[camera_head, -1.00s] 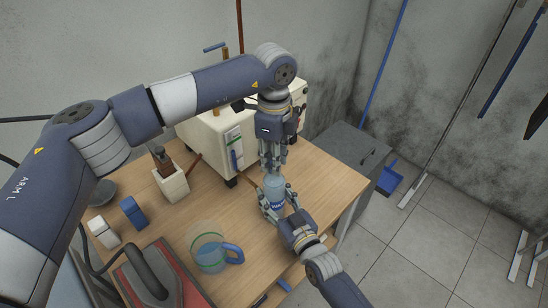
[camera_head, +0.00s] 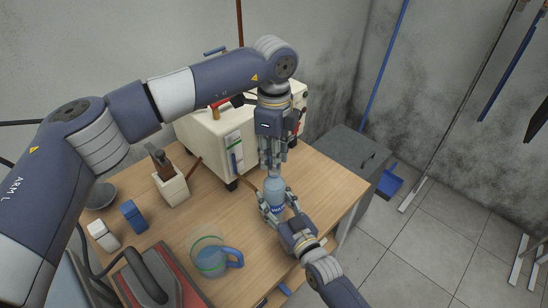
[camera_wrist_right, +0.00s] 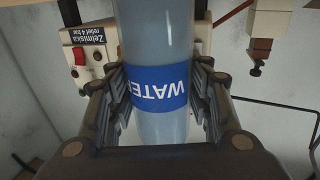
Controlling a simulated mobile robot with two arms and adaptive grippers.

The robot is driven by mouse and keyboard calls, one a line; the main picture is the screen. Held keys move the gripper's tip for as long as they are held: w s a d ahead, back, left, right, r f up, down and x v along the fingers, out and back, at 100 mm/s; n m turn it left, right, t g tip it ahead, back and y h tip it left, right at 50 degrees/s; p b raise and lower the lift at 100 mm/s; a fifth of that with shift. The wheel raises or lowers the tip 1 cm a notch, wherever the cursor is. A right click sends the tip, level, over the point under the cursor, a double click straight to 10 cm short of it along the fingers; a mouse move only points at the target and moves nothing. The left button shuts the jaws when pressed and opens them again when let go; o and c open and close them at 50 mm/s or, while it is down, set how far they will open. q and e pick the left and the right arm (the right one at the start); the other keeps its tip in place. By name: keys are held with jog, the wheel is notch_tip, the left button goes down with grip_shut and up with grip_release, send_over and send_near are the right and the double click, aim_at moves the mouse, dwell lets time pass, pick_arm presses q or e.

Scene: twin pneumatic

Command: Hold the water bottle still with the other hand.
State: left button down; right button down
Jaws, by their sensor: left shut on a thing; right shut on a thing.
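The water bottle (camera_head: 274,188) is light blue with a blue label and stands upright on the wooden table near its right side. My right gripper (camera_head: 272,206) is shut on the bottle's body from the front. The right wrist view shows its finger pads on both sides of the bottle (camera_wrist_right: 157,45), at the label. My left gripper (camera_head: 272,166) points straight down from above and is shut at the top of the bottle. The cap is hidden between its fingers.
A cream machine (camera_head: 205,135) stands behind the bottle. A clear jug with a blue handle (camera_head: 212,257) is at the front left of the bottle. A cream holder (camera_head: 172,187), a blue block (camera_head: 133,215) and a red-and-grey press (camera_head: 155,280) are further left. A grey cabinet (camera_head: 350,150) stands right.

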pick_arm(q)
jog(key=shift+r, duration=0.1)
jog(key=shift+r, duration=2)
pick_arm(e)
jog(key=c, duration=0.7)
grip_release()
